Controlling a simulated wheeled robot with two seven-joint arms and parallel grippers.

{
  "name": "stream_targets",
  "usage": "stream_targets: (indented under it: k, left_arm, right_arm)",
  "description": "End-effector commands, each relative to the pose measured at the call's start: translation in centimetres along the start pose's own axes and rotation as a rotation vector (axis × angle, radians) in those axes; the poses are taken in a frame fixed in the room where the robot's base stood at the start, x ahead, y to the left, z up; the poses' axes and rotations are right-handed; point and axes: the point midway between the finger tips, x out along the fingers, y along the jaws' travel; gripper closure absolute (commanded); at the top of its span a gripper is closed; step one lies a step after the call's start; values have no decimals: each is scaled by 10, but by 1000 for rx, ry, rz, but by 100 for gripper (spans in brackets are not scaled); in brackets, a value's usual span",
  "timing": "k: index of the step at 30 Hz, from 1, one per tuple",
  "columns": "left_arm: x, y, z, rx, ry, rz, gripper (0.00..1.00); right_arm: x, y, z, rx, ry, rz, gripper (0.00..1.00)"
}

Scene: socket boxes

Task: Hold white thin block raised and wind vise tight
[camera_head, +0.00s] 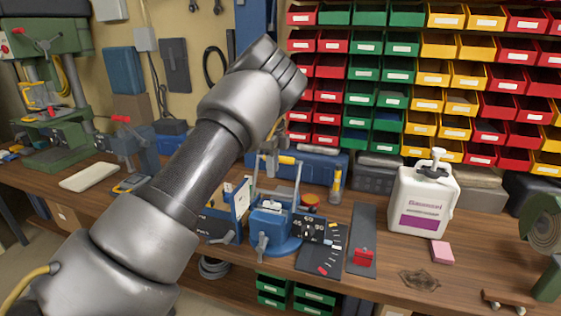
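A thin white block (88,177) lies flat on the left part of the wooden bench, apart from any gripper. A blue vise (276,228) on a round base stands at the bench's front middle, with a grey handle at its front. A small pale piece shows at the vise's top; I cannot tell what it is. My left arm (180,180) rises from the lower left across the view, and its wrist bends over above and behind the vise. My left gripper is mostly hidden behind this arm, so its fingers cannot be made out clearly. My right gripper is out of view.
A white jug (423,200) and a pink block (442,252) stand right of the vise. A dark strip (362,225) carries a red piece. A green drill press (50,90) stands far left. Colored bins (425,70) fill the back wall. The right front of the bench has free room.

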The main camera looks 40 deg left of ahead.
Motion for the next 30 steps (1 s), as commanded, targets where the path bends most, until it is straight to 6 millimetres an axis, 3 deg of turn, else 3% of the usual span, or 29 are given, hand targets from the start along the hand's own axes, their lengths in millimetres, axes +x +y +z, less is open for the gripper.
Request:
stream_targets:
  k: [5,11,21,30]
  left_arm:
    - [6,0,0,-1,-1,2,78]
    - [34,1,0,-1,-2,5,78]
    - [89,1,0,0,-1,4,78]
    - [108,1,0,0,1,2,78]
  right_arm:
    - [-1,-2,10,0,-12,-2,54]
    - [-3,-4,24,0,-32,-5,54]
    - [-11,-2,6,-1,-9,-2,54]
    - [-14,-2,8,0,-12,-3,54]
